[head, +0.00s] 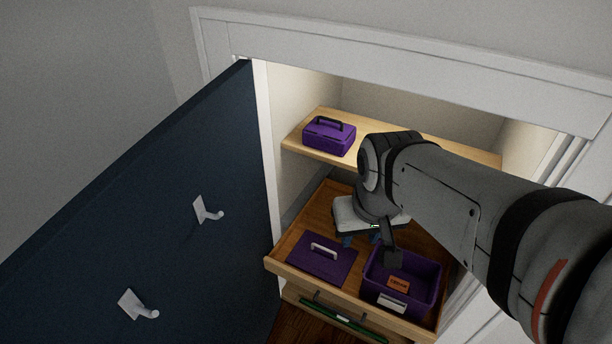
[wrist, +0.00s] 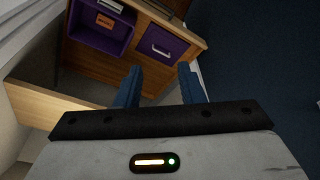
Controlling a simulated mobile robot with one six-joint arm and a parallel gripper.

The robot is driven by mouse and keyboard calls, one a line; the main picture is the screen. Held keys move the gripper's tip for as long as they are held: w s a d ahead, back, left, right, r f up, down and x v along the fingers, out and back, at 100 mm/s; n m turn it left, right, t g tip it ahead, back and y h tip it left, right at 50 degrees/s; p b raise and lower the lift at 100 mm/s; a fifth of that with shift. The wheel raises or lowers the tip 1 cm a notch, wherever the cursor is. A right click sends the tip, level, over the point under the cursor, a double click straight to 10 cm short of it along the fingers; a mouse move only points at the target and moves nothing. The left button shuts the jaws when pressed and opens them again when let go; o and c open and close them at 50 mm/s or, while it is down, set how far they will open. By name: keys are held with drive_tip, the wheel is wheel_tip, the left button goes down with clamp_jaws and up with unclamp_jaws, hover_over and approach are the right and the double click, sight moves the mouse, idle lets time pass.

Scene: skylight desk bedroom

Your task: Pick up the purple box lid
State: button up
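The flat purple lid (head: 318,268) with a pale handle (head: 324,250) lies in the left part of the open wooden drawer. It also shows in the wrist view (wrist: 172,52), beyond my fingers. An open purple box (head: 432,284) with a small orange item (head: 398,284) inside stands to the right of the lid; it also shows in the wrist view (wrist: 88,38). My gripper (head: 360,241) is over the drawer, behind the lid. In the wrist view, its two blue fingers (wrist: 158,84) are apart with nothing between them.
A closed purple box (head: 328,137) with a dark handle stands on the wooden shelf (head: 300,149) above the drawer (head: 285,268). A dark blue door (head: 170,190) with white hooks stands open at left. A green strip (head: 342,322) shows below the drawer front.

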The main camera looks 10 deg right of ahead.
drive_tip(key=m+t+y+b, duration=0.3)
drive_tip(key=m+y+b, duration=0.4)
drive_tip(key=m+b, duration=1.6)
approach(324, 249)
drive_tip(key=shift+w+a+f+m+p, duration=0.3)
drive_tip(key=shift+w+a+m+p, duration=0.05)
drive_tip(key=shift+w+m+p, duration=0.15)
drive_tip(key=shift+w+a+f+m+p, duration=0.3)
drive_tip(key=shift+w+a+m+p, duration=0.05)
drive_tip(key=shift+w+m, duration=0.1)
drive_tip(key=x, duration=0.2)
drive_tip(key=shift+w+d+f+m+b, duration=0.1)
drive_tip(key=shift+w+f+m+b, duration=0.05)
drive_tip(key=shift+f+m+b, duration=0.15)
drive_tip(key=x, duration=0.1)
drive_tip(key=b+x, duration=0.1)
drive_tip(key=x, duration=0.1)
drive_tip(key=s+b+x, duration=0.1)
drive_tip(key=x, duration=0.1)
drive_tip(key=shift+f, duration=0.25)
drive_tip(key=shift+w+a+f, duration=0.2)
drive_tip(key=shift+w+a, duration=0.05)
drive_tip(key=shift+r, duration=0.1)
drive_tip(key=shift+c, duration=0.4)
